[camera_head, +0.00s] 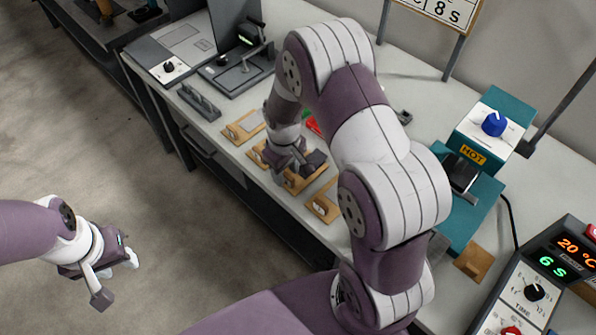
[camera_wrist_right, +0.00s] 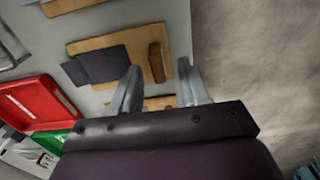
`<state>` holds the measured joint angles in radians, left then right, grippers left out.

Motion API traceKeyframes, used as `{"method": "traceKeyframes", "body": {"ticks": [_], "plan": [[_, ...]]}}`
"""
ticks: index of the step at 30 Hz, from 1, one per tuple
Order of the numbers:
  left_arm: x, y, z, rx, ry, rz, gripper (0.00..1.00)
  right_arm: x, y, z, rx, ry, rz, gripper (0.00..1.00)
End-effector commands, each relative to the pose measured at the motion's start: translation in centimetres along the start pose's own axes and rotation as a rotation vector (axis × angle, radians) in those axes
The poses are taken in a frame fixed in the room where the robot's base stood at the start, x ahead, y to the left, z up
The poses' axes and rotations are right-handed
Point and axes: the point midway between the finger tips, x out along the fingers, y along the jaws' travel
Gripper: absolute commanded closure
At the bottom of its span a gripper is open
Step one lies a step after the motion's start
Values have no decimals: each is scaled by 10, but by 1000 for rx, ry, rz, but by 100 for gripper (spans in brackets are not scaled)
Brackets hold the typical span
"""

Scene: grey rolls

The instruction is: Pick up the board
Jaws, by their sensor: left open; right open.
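Several small wooden boards lie in a row along the front of the table; one is the board (camera_head: 323,204) at the row's right end. In the right wrist view, a board (camera_wrist_right: 108,42) carries a dark grey sheet (camera_wrist_right: 97,66) and an upright wooden handle (camera_wrist_right: 156,62). My right gripper (camera_head: 292,172) is low over the row. It is open, and in its wrist view the handle appears between its fingertips (camera_wrist_right: 160,72); contact cannot be told. My left gripper (camera_head: 118,279) is open and empty over the floor, away from the table.
A red tray (camera_wrist_right: 38,102) and a green one (camera_wrist_right: 50,140) lie beyond the boards. A teal hot press (camera_head: 490,130) stands to the right, with a small wooden piece (camera_head: 473,262) near it. A timer box (camera_head: 530,290) is at lower right. A grey rack (camera_head: 199,102) stands left of the row.

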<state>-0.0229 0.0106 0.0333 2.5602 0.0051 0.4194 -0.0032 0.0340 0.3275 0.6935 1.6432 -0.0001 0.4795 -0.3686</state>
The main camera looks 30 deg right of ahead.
Motion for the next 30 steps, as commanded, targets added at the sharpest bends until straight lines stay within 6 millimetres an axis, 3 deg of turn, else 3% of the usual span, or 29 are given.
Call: {"method": "traceKeyframes", "body": {"ticks": [4, 10, 11, 15, 25, 30], "plan": [[-1, 0, 0, 0, 0, 0, 57, 19, 0, 0, 0, 0, 0, 55], [-1, 0, 0, 0, 0, 0, 57, 21, 0, 0, -1, 2, 1, 55], [-1, 0, 0, 0, 0, 0, 57, 21, 0, 0, -1, 2, 1, 59], [-1, 0, 0, 0, 0, 0, 57, 21, 0, 0, -1, 2, 1, 100], [0, 0, 0, 0, 0, 0, 57, 19, 0, 0, -1, 2, 1, 100], [0, 0, 0, 0, 0, 0, 57, 4, 0, -2, -1, 5, 2, 100]]}}
